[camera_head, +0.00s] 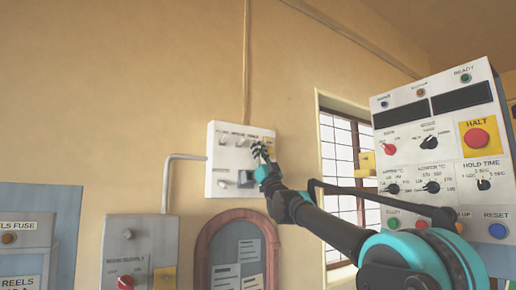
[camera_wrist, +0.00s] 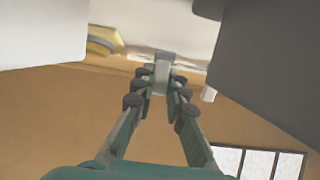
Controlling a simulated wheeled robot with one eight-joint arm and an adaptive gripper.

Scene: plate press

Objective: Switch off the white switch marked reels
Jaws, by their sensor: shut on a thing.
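A white switch box (camera_head: 238,190) hangs on the wall in the head view, with a row of small switches along its top and labels too small to read. My gripper (camera_head: 259,152) is at the upper right of this box and covers part of the row. In the wrist view my gripper (camera_wrist: 162,80) has its fingers on both sides of a small whitish lever (camera_wrist: 162,71) and is shut on it. The label of this lever cannot be read, so I cannot tell whether it is the reels one.
A large control panel (camera_head: 445,110) with knobs and a red HALT button stands at right. Grey boxes (camera_head: 128,247) are at lower left, one with a REELS label (camera_head: 19,281). A red-framed notice board (camera_head: 204,243) is below the switch box. A yellow part (camera_wrist: 104,41) shows beside my fingers.

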